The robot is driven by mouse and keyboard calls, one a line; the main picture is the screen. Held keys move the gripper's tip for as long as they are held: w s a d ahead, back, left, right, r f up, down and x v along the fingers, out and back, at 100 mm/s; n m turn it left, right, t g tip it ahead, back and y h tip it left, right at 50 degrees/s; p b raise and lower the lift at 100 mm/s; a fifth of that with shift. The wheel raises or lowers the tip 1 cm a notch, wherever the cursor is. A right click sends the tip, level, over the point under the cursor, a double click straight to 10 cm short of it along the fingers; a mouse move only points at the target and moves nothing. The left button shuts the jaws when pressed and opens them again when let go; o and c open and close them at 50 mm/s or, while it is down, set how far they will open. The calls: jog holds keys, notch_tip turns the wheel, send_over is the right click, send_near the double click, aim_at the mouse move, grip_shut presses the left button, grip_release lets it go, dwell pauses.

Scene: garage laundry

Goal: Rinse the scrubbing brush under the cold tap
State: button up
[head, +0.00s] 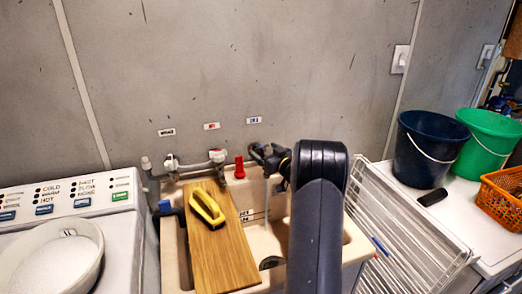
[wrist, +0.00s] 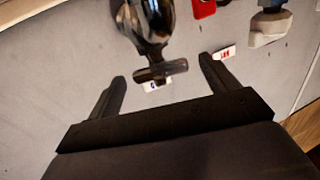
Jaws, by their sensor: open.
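The yellow scrubbing brush (head: 218,221) lies on a wooden board (head: 228,258) laid across the left part of the sink (head: 172,256). A dark metal tap with a cross handle (wrist: 155,71) is on the wall, near a blue-marked label (wrist: 152,86). My gripper (wrist: 162,68) is open and empty, its fingers on either side of that handle and apart from it. In the head view my arm covers part of the tap and the sink's right side. A pale vertical streak shows below the tap; I cannot tell if it is water.
A red tap (head: 239,167) and a white valve (head: 217,156) stand left of the dark tap. A wire rack (head: 412,240) leans right of the sink. A dark bucket (head: 420,150), green bucket (head: 488,140) and orange basket (head: 503,196) stand beyond. A washing machine (head: 122,240) stands left.

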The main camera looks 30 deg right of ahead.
jog(key=s+b, duration=0.1)
jog(key=s, duration=0.6)
jog(key=shift+s+d, duration=0.2)
jog(key=shift+w, duration=0.15)
jog(key=w, duration=0.3)
jog(key=w+p, duration=0.1)
jog(key=w, duration=0.2)
jog(key=w+p, duration=0.1)
jog(key=w, duration=0.3)
jog(key=shift+w+a, duration=0.1)
jog(key=shift+a, duration=0.2)
jog(key=shift+w, duration=0.3)
jog(key=shift+f+h+b, duration=0.1)
jog(key=shift+h+b, duration=0.2)
jog(key=shift+b, duration=0.1)
jog(key=shift+s+m, duration=0.1)
jog(key=shift+m, duration=0.2)
jog(key=shift+d+r+p, duration=0.1)
jog(key=shift+r+p, duration=0.15)
jog(key=shift+p, duration=0.2)
